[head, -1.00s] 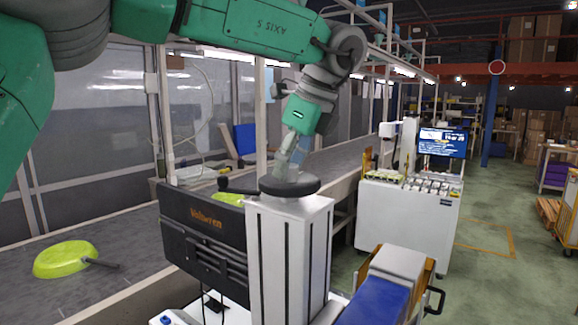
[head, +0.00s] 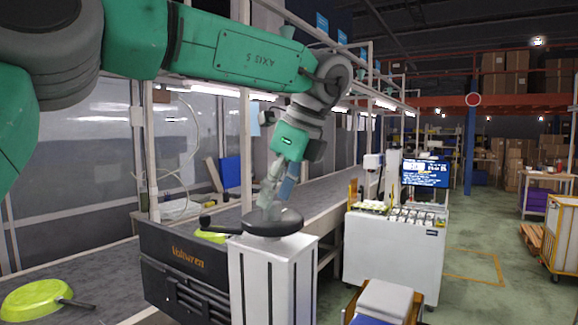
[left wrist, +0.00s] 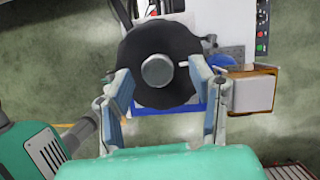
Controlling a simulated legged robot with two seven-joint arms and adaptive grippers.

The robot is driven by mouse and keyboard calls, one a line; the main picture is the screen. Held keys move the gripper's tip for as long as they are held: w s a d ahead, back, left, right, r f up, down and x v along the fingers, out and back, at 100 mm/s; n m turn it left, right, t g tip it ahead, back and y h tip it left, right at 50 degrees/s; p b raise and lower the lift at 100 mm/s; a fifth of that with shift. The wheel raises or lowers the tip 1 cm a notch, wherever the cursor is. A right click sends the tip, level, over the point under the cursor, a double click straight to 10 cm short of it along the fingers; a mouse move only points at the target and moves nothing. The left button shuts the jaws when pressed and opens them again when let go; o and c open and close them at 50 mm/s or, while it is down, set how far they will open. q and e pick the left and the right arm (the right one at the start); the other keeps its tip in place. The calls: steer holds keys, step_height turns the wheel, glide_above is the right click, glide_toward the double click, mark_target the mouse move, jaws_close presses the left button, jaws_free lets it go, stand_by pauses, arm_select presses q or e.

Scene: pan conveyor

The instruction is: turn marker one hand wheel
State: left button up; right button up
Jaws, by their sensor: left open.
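My left gripper (head: 270,198) points down at the wheel from above. In the left wrist view, the wheel (left wrist: 150,38) shows as a black disc with a round grey hub. The two fingers of my left gripper (left wrist: 161,85) are open, one on each side of the hub. I cannot tell whether they touch the disc. My right gripper is not in view.
A conveyor (head: 95,278) runs behind the column, with a lime green pan (head: 35,298) at left and another green pan (head: 212,237) partly hidden. A black Vulturen unit (head: 160,240) stands beside the column. A white cabinet with a screen (head: 425,172) stands to the right.

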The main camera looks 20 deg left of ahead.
arm_select(q)
steer(key=v, duration=0.9)
steer(key=shift+d+r, duration=0.25)
steer(key=shift+r, duration=0.1)
steer(key=shift+a, duration=0.1)
